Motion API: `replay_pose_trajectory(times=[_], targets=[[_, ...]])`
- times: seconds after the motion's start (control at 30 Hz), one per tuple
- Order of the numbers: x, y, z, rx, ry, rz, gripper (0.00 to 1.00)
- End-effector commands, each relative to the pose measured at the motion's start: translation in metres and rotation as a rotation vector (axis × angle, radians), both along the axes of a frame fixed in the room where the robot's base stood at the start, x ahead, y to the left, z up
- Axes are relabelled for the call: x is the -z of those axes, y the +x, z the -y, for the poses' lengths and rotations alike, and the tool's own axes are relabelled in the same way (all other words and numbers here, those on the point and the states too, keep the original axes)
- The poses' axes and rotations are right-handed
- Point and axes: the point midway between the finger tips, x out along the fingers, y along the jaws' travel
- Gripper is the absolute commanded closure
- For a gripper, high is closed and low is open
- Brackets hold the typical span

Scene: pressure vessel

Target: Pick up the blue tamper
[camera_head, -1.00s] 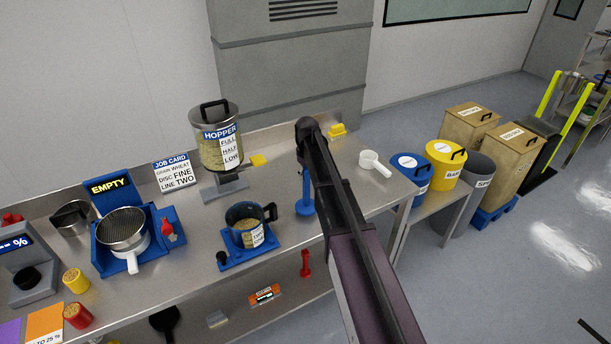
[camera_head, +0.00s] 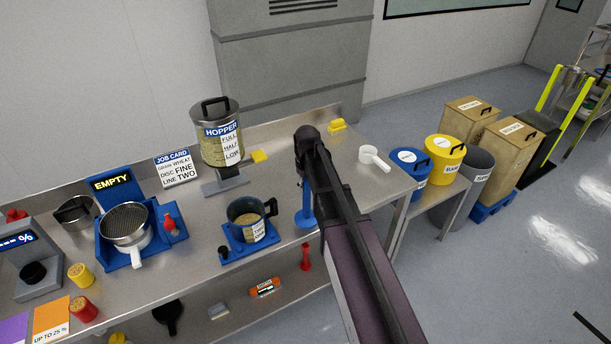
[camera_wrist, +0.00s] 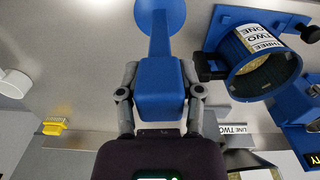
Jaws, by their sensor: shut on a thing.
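The blue tamper (camera_wrist: 160,90) has a blocky blue handle and a round base disc (camera_wrist: 154,14). My gripper (camera_wrist: 163,75) is shut on the handle, with one finger on each side, in the wrist view. In the head view the tamper (camera_head: 306,207) shows just left of my arm, its base disc down by the bench's front edge. My arm hides its upper end and most of my gripper. I cannot tell whether the disc touches the bench.
A blue-framed cup (camera_head: 247,218) stands close left of the tamper on the steel bench (camera_head: 205,235). The hopper (camera_head: 217,145) stands behind, and a white scoop (camera_head: 373,157) lies to the right. A red tool (camera_head: 305,258) is on the shelf below.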

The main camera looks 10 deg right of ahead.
Motion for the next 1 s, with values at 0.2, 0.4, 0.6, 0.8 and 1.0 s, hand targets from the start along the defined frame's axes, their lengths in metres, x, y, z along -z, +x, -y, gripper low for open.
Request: replay_pose_trajectory(times=[0.2,0.4,0.6,0.8,1.0], targets=[[-0.004,-0.038,-0.007,-0.001,0.000,0.000,1.00],[-0.005,-0.052,-0.011,0.000,0.000,0.000,1.00],[-0.006,-0.056,-0.011,0.000,0.000,0.000,1.00],[-0.005,-0.055,-0.011,0.000,0.000,0.000,1.00],[-0.005,-0.055,-0.011,0.000,0.000,0.000,1.00]])
